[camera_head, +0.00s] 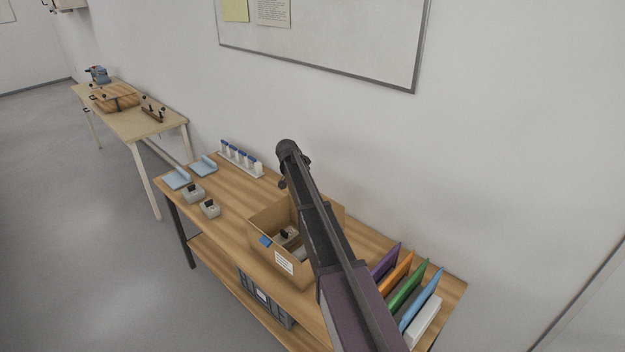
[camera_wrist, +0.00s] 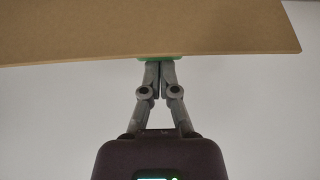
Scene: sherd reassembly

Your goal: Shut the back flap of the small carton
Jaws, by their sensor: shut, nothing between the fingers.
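The small carton (camera_head: 262,228) stands open on the wooden bench, with a white label (camera_head: 284,262) and a blue patch (camera_head: 265,241) on its near side. Dark and pale items show inside. My arm crosses in front of its right and back parts, so most of the back flap is hidden in the head view. In the wrist view a brown cardboard panel (camera_wrist: 150,28), apparently a carton flap, spans the top. My gripper (camera_wrist: 157,62) is shut and empty, its green-tipped fingers meeting the panel's lower edge. The tips are partly hidden there; I cannot tell if they touch.
Left of the carton are grey blocks (camera_head: 193,193), blue trays (camera_head: 177,178) and a rack of blue-capped vials (camera_head: 240,160). Coloured folders (camera_head: 407,290) stand to the right. The wall with a whiteboard (camera_head: 320,40) is close behind the bench.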

